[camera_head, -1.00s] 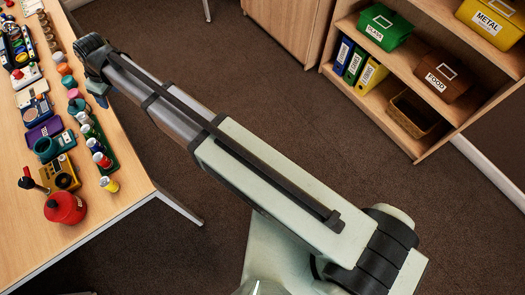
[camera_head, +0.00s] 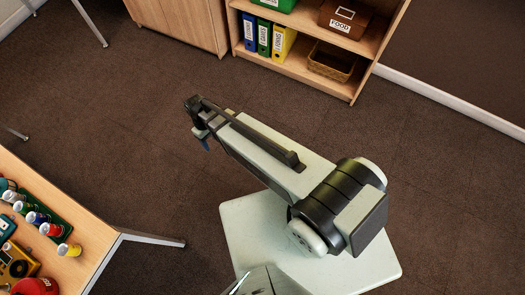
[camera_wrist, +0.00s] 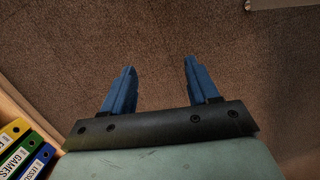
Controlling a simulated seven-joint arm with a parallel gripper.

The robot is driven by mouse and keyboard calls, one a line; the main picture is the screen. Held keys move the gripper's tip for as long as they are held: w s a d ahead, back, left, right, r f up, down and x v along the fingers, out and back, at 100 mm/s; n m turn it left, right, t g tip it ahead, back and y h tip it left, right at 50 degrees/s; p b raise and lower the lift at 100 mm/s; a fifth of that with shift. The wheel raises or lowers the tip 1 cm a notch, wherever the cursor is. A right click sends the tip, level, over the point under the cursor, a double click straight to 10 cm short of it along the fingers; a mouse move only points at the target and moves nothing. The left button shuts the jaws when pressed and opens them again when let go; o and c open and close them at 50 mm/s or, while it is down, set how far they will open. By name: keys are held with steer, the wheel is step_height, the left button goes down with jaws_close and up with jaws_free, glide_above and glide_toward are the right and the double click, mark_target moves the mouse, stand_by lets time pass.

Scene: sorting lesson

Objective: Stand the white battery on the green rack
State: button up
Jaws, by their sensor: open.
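The green rack (camera_head: 55,212) lies on the table at the left edge of the head view, with several small coloured cylinders on or beside it. A blue one (camera_head: 37,218), a red one (camera_head: 51,230) and a yellow one (camera_head: 69,249) show near it. I cannot pick out the white battery for certain; the pieces are small and the view cuts off the table. My gripper (camera_head: 206,143) is away from the table, above the brown carpet. In the wrist view its two blue fingers (camera_wrist: 160,80) are apart with only carpet between them.
The wooden table (camera_head: 98,232) is at lower left, its corner and leg facing me. A shelf unit (camera_head: 300,65) holds binders (camera_head: 264,38), a brown FOOD box (camera_head: 342,20) and a basket (camera_head: 331,62). Open carpet lies between table and shelves.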

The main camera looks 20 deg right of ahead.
steer(key=s+d+f+m+g, duration=0.2)
steer(key=s+d+f+m, duration=0.1)
steer(key=s+d, duration=0.8)
steer(key=s+d+f+m+g, duration=0.2)
steer(key=s+d+f+m, duration=0.1)
steer(key=s+d, duration=0.8)
steer(key=shift+s+d+f+m, duration=0.2)
steer(key=shift+s+f+m, duration=0.2)
steer(key=shift+s+f, duration=0.45)
